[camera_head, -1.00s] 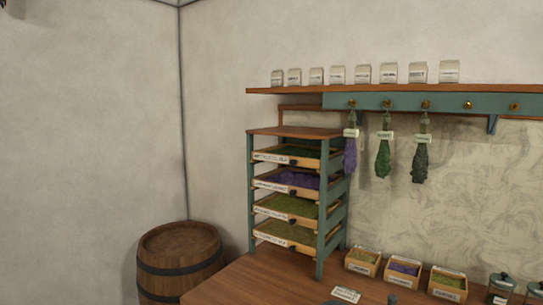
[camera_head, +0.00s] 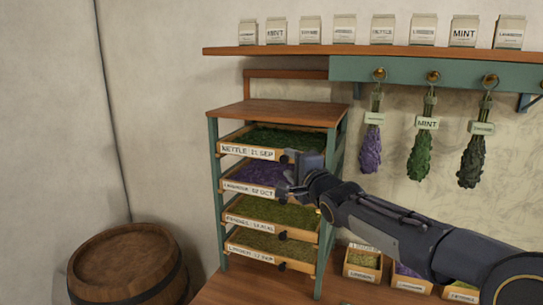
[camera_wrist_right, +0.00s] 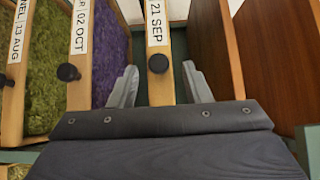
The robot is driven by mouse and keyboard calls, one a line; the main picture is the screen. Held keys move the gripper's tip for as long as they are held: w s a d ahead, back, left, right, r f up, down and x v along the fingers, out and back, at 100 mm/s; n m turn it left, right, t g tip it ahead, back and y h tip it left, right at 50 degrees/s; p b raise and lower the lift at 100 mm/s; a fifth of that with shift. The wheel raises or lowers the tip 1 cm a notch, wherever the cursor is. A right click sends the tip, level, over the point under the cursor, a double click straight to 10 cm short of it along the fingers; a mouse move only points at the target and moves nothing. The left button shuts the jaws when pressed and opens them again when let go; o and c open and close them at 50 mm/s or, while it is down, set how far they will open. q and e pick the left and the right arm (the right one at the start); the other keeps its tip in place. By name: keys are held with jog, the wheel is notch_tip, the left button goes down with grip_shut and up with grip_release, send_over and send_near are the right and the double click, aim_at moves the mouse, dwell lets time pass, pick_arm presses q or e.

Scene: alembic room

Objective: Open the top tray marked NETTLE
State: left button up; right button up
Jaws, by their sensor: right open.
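The top tray marked NETTLE (camera_head: 247,151) holds dark green herbs and sits in the drying rack, its front about level with the trays below. Its dark round knob (camera_head: 283,158) is at the right end of its front. My right gripper (camera_head: 292,174) is at the rack's front right, by this knob. In the right wrist view the open fingers (camera_wrist_right: 160,78) lie on either side of the tray front marked 21 SEP (camera_wrist_right: 156,25), with its knob (camera_wrist_right: 157,63) between them, apart from both fingers. My left gripper is not in view.
Lower trays hold purple lavender (camera_head: 250,189) and green herbs, each with a knob. A barrel (camera_head: 128,265) stands left of the rack. Hanging bundles (camera_head: 422,150) and a shelf (camera_head: 370,51) of packets are at the right. Small boxes (camera_head: 362,265) stand on the table beneath my arm.

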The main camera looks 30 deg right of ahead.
aim_at(285, 161)
jog(key=w, duration=0.5)
jog(key=shift+w+d+p, duration=0.2)
jog(key=shift+w+p, duration=0.05)
jog(key=shift+p, duration=0.1)
jog(key=shift+w, duration=0.35)
jog(key=shift+f, duration=0.1)
jog(key=shift+c, duration=0.3)
jog(key=shift+s, duration=0.1)
grip_shut()
